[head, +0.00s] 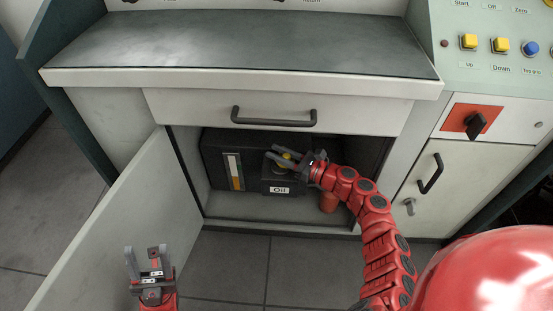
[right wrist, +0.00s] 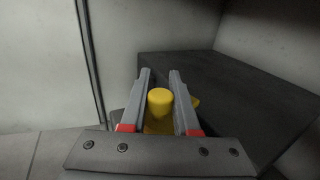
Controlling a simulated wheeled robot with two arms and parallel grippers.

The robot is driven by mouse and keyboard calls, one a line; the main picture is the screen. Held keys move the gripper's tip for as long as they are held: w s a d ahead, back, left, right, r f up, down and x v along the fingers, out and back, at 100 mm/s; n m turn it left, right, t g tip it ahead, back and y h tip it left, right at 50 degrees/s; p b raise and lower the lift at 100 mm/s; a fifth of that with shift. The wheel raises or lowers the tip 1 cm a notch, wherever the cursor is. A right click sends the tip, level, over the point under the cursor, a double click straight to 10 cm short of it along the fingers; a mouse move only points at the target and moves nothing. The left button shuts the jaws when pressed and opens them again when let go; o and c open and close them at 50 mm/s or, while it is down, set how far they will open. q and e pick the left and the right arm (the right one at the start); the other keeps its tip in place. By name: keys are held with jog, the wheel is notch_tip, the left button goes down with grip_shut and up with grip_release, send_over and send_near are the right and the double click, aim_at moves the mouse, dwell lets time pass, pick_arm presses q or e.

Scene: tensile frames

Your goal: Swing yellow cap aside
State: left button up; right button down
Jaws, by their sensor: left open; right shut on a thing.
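The yellow cap (head: 285,157) sits on top of a black box labelled Oil (head: 222,144) inside the open lower cabinet. My right gripper (head: 271,152) reaches into the cabinet and is shut on the yellow cap. In the right wrist view, the round yellow knob of the cap (right wrist: 160,101) stands between the two grey fingers (right wrist: 160,78), with more yellow below and to the right of it. My left gripper (head: 146,251) is open and empty, low in the head view in front of the open door.
The cabinet door (head: 125,235) is swung open to the left. A closed drawer with a black handle (head: 273,121) lies above the opening under the worktop (head: 240,40). A button panel (head: 490,25) and red-backed switch (head: 474,123) are at right. Floor in front is clear.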

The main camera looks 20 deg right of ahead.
jog(key=shift+d+f+n+g+y+b, duration=0.15)
jog(key=shift+n+g+y+b, duration=0.15)
jog(key=shift+g+b, duration=0.15)
jog(key=shift+s, duration=0.1)
jog(key=c, duration=0.7)
grip_release()
jog(key=shift+o, duration=0.2)
